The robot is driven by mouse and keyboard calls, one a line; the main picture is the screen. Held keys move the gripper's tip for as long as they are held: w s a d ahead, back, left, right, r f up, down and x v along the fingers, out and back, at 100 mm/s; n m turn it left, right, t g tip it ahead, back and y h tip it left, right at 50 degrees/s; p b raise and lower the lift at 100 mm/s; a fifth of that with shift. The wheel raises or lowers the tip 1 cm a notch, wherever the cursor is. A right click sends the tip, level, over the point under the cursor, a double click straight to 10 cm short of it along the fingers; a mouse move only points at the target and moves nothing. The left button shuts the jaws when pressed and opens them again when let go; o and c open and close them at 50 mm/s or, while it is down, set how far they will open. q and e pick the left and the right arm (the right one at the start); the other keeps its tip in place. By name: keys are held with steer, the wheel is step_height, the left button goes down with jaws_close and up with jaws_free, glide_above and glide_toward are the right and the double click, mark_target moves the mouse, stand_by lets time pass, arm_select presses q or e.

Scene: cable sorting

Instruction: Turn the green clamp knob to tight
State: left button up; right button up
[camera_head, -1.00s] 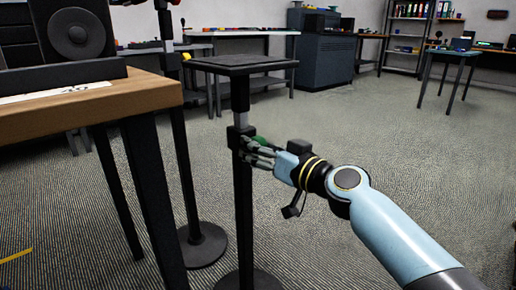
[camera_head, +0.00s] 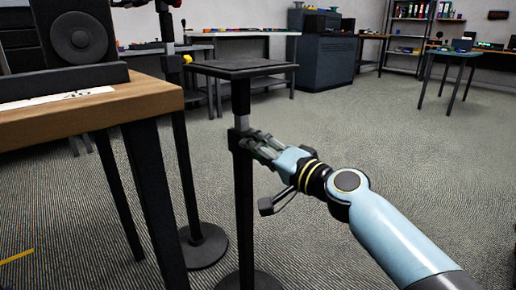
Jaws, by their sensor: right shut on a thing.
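A black stand with a flat square top plate (camera_head: 242,66) stands right of the wooden desk. A clamp collar (camera_head: 238,138) sits on its post, below a grey inner tube. My right gripper (camera_head: 258,144) reaches in from the right with its fingers at the right side of the collar. It is shut on the green clamp knob, which the fingers hide almost completely. How far the knob is turned cannot be seen. My left gripper is not in view.
A wooden desk (camera_head: 140,97) with a black speaker (camera_head: 76,40) is at the left. A second stand (camera_head: 205,244) with a yellow knob (camera_head: 187,58) is behind the first. Open carpet lies to the right.

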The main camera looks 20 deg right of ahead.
steer(key=m, duration=0.2)
steer(key=shift+m+p, duration=0.3)
steer(key=shift+m, duration=0.1)
steer(key=shift+r+m+p, duration=0.1)
steer(key=shift+m+p, duration=0.2)
steer(key=shift+m, duration=0.8)
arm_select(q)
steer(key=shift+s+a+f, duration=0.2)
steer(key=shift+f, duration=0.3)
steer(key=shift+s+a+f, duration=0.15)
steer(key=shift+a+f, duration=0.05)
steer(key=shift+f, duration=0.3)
arm_select(e)
steer(key=shift+m, duration=1.1)
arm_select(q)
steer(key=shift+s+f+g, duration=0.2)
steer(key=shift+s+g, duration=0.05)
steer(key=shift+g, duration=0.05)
arm_select(e)
steer(key=o, duration=1.2)
steer(key=shift+d, duration=0.1)
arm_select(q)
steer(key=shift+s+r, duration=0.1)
